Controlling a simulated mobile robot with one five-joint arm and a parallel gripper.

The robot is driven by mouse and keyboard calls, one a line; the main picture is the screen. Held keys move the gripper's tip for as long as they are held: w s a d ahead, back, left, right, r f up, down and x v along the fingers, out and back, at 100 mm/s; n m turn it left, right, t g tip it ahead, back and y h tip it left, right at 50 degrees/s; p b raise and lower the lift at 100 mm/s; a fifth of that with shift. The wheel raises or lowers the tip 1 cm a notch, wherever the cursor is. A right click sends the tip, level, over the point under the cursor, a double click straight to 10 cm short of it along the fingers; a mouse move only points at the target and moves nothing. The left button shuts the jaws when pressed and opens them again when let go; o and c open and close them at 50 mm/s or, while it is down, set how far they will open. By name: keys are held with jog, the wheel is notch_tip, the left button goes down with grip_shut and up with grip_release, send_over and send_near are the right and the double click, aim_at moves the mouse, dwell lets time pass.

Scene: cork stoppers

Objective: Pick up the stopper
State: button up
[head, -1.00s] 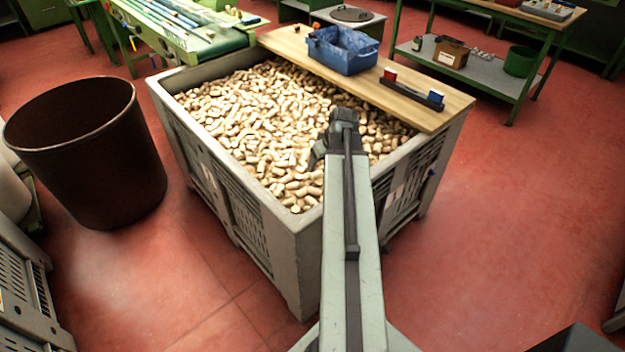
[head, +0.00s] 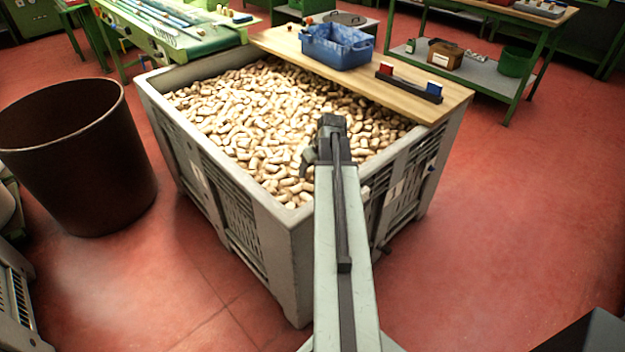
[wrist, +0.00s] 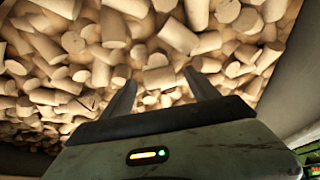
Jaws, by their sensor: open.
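Many pale cork stoppers (head: 245,125) fill a large grey crate (head: 262,222) in the head view; no single one stands out as the stopper. My gripper (head: 309,158) is over the crate's near part, with my arm reaching across the near rim. In the wrist view my gripper (wrist: 162,90) has its two dark fingers apart with nothing held between them. Stoppers (wrist: 172,38) lie beyond the fingertips, several of them in line with the gap. Whether the fingertips touch any stopper I cannot tell.
A wooden board (head: 405,90) lies across the crate's far right part, bearing a blue bin (head: 338,50) and a dark rack (head: 408,88). A dark brown barrel (head: 80,165) stands to the left. A green conveyor (head: 185,35) meets the far left. Red floor on the right is clear.

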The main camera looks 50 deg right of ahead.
aim_at(313, 170)
jog(key=c, duration=1.4)
notch_tip(313, 170, up, 10)
jog(key=p, duration=1)
jog(key=shift+p, duration=0.35)
